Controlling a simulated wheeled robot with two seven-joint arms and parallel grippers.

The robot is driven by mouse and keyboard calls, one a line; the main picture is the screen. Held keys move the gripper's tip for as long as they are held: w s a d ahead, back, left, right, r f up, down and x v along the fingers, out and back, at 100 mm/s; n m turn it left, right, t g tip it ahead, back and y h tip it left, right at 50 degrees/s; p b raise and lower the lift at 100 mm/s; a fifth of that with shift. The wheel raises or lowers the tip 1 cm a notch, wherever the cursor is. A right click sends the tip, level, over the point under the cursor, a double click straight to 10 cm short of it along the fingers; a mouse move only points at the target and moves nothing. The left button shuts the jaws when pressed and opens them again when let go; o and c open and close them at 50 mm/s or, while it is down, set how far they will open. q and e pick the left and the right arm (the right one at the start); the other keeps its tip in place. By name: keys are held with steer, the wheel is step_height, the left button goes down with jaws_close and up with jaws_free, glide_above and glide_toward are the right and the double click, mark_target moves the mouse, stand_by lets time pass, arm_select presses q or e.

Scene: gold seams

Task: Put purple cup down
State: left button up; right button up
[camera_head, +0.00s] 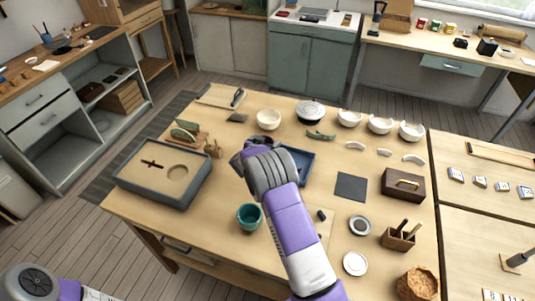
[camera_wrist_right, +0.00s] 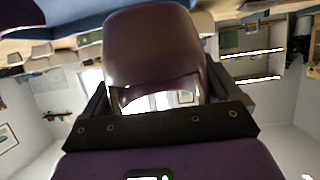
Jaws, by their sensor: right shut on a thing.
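The dark purple cup (camera_wrist_right: 150,45) fills the upper middle of the right wrist view. A gap with light behind it shows near its lower side; I cannot tell whether it is a handle or a break. My right gripper (camera_wrist_right: 157,92) is shut on the cup, with a dark finger on each side. In the head view my right gripper (camera_head: 242,158) is over the middle of the table, just left of a blue tray (camera_head: 308,168). My wrist and arm hide most of the cup there. My left gripper is out of view; only part of my left arm shows at bottom left.
A teal cup (camera_head: 249,217) stands in front of my right gripper. A grey box with a sand-coloured top (camera_head: 140,172) is at left. White bowls (camera_head: 268,119) and curved pieces line the back. A dark mat (camera_head: 351,187) lies at right. Bare table (camera_head: 195,225) shows at front left.

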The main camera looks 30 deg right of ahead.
steer(key=shift+f+b, duration=0.5)
steer(key=shift+f, duration=1.6)
steer(key=shift+f, duration=0.15)
steer(key=o, duration=0.7)
steer(key=shift+r, duration=0.2)
steer(key=p+v, duration=0.2)
steer(key=v, duration=1)
steer(key=shift+f, duration=0.1)
